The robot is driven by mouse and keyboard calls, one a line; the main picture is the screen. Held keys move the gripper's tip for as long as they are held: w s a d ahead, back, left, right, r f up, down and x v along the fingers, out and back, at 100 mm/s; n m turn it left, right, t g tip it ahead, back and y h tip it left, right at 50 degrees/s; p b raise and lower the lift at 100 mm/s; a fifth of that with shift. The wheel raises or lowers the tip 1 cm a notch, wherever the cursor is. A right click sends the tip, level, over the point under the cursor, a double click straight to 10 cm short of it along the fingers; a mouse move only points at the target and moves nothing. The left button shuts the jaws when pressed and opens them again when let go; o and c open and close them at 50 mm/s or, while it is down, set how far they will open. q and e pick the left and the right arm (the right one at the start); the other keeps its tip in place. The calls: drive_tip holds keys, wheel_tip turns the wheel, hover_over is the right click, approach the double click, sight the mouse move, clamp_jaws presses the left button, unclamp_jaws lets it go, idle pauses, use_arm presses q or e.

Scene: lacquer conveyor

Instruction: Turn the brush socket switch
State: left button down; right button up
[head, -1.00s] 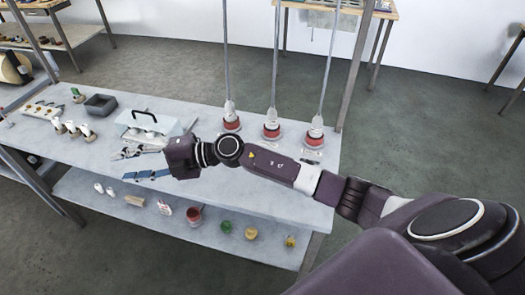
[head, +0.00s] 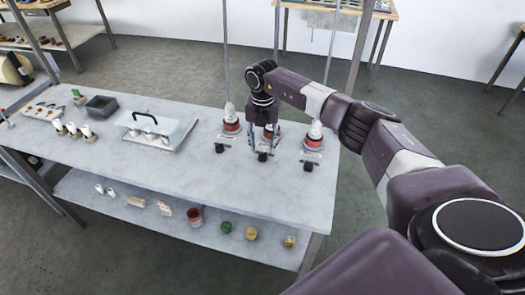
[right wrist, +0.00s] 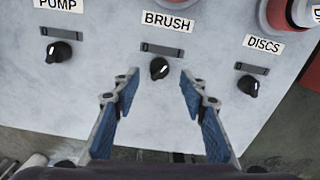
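The brush socket switch is a black round knob (right wrist: 159,68) with a white pointer mark, below the BRUSH label (right wrist: 168,22) in the right wrist view. In the head view the knob (head: 262,157) sits near the table's front edge. My right gripper (right wrist: 159,88) points down at it, its blue-padded fingers apart on either side and slightly nearer the camera than the knob. In the head view the right gripper (head: 262,148) stands over the middle socket, partly hiding it. The fingers do not visibly touch the knob. My left gripper is not in view.
A PUMP knob (right wrist: 59,52) lies to the left and a DISCS knob (right wrist: 248,85) to the right. Red-collared sockets (head: 231,124) with hanging cables stand behind. A clear-covered case (head: 158,130) is farther left. The table front between is clear.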

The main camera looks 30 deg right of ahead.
sight(263, 153)
drive_tip(key=shift+f, duration=1.95)
clamp_jaws()
